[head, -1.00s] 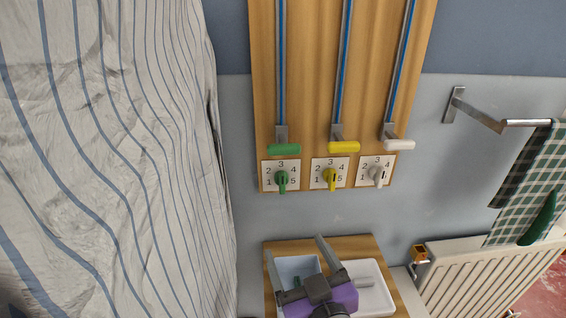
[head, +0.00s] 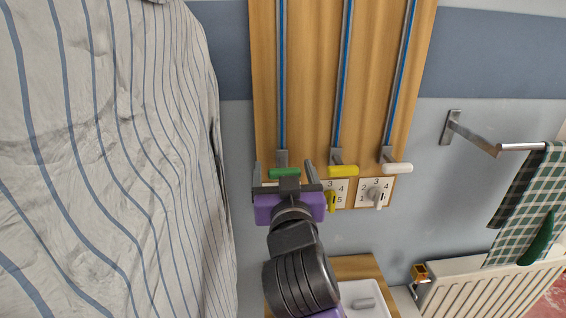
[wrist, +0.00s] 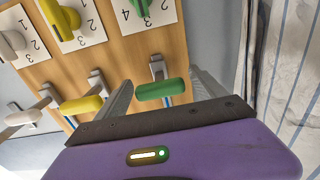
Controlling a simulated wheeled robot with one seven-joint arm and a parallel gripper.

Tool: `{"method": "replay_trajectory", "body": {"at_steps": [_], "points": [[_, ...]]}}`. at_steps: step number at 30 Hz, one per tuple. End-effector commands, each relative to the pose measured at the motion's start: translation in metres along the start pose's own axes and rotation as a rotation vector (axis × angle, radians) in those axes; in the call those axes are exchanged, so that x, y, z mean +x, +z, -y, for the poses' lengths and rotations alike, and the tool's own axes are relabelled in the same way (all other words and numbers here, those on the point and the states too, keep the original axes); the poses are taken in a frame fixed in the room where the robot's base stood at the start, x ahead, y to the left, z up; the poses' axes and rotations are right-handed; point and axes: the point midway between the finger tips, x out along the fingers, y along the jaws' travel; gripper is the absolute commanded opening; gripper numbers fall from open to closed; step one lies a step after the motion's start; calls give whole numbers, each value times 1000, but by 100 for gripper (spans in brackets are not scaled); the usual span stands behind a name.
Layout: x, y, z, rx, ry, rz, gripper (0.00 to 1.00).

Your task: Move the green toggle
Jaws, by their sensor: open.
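A green bar handle (head: 284,173) sits at the low end of the left vertical slot on the wooden panel; the wrist view shows it too (wrist: 161,90). A green rotary knob (wrist: 141,6) on a numbered white plate shows at the top of the wrist view; in the head view my gripper covers it. Which green part is the toggle I cannot tell. My gripper (head: 283,166) is open and empty in front of the panel. Its fingers appear either side of the green bar in the wrist view (wrist: 160,76); contact is not clear.
A yellow bar (head: 343,171) and white bar (head: 396,168) sit to the right, above a yellow knob (head: 331,200) and white knob (head: 376,196). Striped cloth (head: 110,160) hangs at left. A towel rail (head: 475,135) and radiator (head: 485,290) are at right.

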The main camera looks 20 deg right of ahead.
Motion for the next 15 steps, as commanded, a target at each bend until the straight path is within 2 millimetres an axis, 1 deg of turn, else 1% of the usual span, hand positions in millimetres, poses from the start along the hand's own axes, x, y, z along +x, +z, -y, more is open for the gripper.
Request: {"method": "replay_trajectory", "body": {"at_steps": [1, 3, 6, 15], "points": [[7, -1, 0, -1, 2, 0, 80], [14, -1, 0, -1, 1, 0, 80], [19, 0, 0, -1, 0, -1, 80], [21, 0, 0, -1, -1, 0, 80]]}}
